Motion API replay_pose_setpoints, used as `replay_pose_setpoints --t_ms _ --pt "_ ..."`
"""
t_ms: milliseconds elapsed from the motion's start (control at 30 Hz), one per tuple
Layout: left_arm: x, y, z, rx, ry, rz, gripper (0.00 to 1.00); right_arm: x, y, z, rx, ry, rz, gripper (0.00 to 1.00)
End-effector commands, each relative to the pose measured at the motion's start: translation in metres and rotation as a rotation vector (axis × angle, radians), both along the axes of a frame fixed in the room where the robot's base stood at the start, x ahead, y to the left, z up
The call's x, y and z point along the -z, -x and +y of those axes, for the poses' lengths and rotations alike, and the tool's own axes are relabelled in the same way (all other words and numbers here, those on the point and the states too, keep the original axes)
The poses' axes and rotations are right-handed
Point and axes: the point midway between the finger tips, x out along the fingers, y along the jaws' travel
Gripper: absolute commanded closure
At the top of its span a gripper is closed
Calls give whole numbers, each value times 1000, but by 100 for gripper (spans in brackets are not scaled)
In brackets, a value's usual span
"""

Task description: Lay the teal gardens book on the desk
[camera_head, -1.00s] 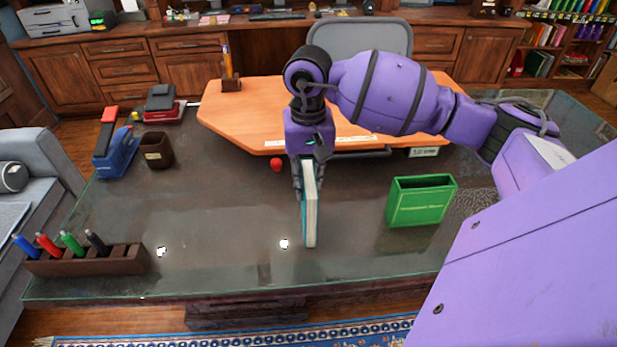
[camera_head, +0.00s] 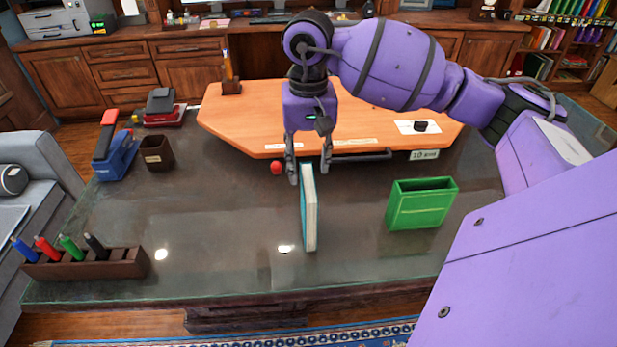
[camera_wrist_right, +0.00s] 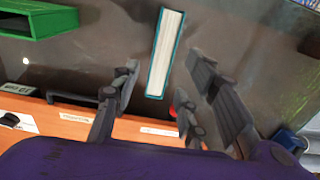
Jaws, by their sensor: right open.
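The teal book (camera_head: 308,207) stands upright on its edge on the dark glass-topped desk (camera_head: 210,225), its white pages showing. It also shows in the right wrist view (camera_wrist_right: 165,55), seen from above. My right gripper (camera_head: 308,177) is open and empty, just behind and above the book's far end. In the right wrist view its fingers (camera_wrist_right: 157,95) are spread apart, with the book beyond them and not gripped. The book's title cannot be read. My left gripper is not in view.
A green open box (camera_head: 421,205) stands to the right of the book. A marker holder (camera_head: 125,262) is at the front left. An orange board (camera_head: 265,110) lies behind, with a small red ball (camera_head: 277,167) near its edge. Desk space left of the book is clear.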

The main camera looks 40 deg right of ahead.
Motion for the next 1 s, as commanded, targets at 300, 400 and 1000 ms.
replay_pose_setpoints --t_ms 300,400,1000 --pt "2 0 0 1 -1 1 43 -54 0 0 0 1 -1 60" --pt "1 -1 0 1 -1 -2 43 -61 0 0 0 -1 1 60" --pt "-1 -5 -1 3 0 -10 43 21 31 97 140 -364 173 60"
